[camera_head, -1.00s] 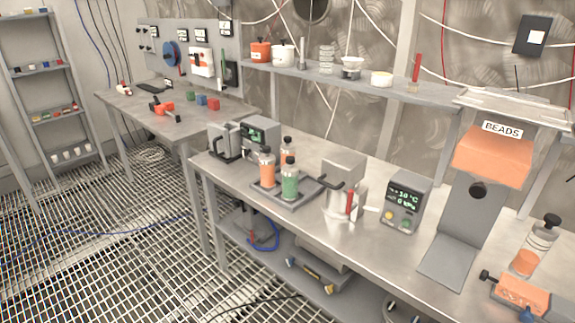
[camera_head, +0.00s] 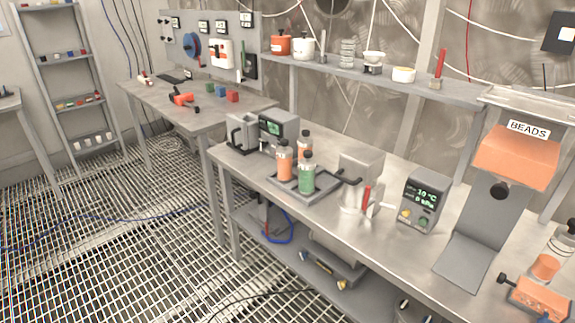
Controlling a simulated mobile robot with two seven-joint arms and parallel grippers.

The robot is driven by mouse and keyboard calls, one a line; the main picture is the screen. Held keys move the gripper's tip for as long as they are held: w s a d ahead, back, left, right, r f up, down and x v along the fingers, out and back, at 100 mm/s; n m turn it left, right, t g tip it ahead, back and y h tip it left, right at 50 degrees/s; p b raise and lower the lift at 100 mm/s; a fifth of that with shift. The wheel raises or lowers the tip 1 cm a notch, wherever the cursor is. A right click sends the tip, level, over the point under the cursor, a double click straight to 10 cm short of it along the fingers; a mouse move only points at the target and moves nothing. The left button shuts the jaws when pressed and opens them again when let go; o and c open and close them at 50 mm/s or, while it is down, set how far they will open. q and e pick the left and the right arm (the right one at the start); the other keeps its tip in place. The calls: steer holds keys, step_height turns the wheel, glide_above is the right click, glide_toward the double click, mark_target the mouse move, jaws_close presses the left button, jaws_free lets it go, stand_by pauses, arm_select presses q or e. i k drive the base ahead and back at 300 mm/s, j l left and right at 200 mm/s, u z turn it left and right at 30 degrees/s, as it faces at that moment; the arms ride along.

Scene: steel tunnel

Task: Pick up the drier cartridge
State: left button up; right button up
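Several clear cylinders with dark caps, which look like drier cartridges, are in view. One with orange beads (camera_head: 284,163) and one with green beads (camera_head: 307,175) stand upright on a grey tray (camera_head: 325,191) on the near bench. A third (camera_head: 305,143) stands behind them, partly hidden. I cannot tell which one the task means. Neither of my grippers shows.
The near bench (camera_head: 395,240) also carries a metal pot (camera_head: 360,178), a meter with a green display (camera_head: 423,198) and an orange bead hopper (camera_head: 517,156). A second table (camera_head: 205,113) stands at the back left. Grated floor with loose cables lies in front.

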mark_target(284, 153)
steer(key=z, duration=0.85)
steer(key=i+j+z, duration=0.1)
steer(key=j+z, duration=0.45)
steer(key=z, duration=0.2)
steer(key=j+z, duration=0.6)
steer(key=j, duration=0.25)
steer(key=k+j+z, duration=0.1)
steer(key=j+z, duration=0.15)
steer(key=j, duration=0.25)
steer(key=k+j, duration=0.1)
steer(key=j, duration=0.25)
steer(key=k+j+z, duration=0.1)
steer(key=j, duration=0.3)
steer(key=k+j, duration=0.1)
steer(key=j, duration=0.25)
